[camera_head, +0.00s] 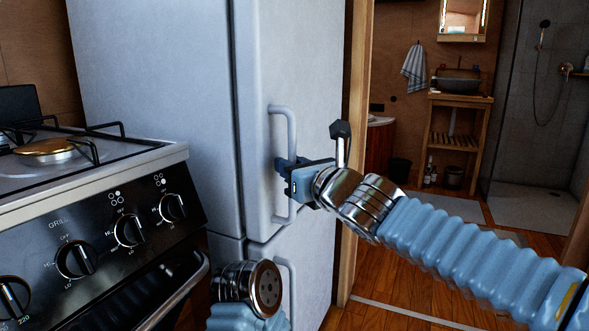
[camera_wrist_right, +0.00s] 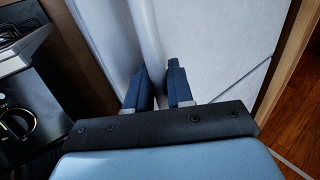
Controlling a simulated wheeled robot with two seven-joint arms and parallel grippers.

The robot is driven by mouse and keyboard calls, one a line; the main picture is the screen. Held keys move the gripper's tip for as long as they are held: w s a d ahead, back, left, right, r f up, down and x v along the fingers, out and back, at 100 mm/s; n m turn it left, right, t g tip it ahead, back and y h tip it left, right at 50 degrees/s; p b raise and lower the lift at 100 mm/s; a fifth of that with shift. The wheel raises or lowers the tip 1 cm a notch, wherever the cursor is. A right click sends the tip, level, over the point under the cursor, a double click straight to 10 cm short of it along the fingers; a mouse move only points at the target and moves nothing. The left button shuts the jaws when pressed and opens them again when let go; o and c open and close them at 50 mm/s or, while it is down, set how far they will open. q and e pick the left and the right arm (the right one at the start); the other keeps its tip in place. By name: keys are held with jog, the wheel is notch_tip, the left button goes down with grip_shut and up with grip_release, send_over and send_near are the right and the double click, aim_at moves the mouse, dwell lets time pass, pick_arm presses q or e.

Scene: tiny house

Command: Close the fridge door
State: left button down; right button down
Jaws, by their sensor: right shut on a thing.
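The white fridge's upper door (camera_head: 315,70) stands right of the stove in the head view, with a dark seam along its left edge. I cannot tell whether a small gap remains at that seam. Its vertical bar handle (camera_head: 291,122) is on the door front. My right gripper (camera_head: 284,175) is shut on the lower half of this handle. In the right wrist view, the dark fingers of the right gripper (camera_wrist_right: 159,82) sit either side of the pale handle (camera_wrist_right: 149,40), partly hiding it. My left arm shows at the bottom, but its gripper is out of view.
A wooden door frame (camera_head: 354,130) and bathroom opening are on the right, with open wooden floor (camera_head: 415,265).

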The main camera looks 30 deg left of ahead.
jog(key=shift+s+a+r, duration=0.1)
jog(key=shift+s+a, duration=0.15)
jog(key=shift+s, duration=0.05)
jog(key=c, duration=1.1)
grip_release()
jog(key=shift+a, duration=0.1)
jog(key=shift+c, duration=0.2)
jog(key=b+v, duration=0.1)
jog(key=v, duration=1.3)
jog(key=shift+w, duration=0.3)
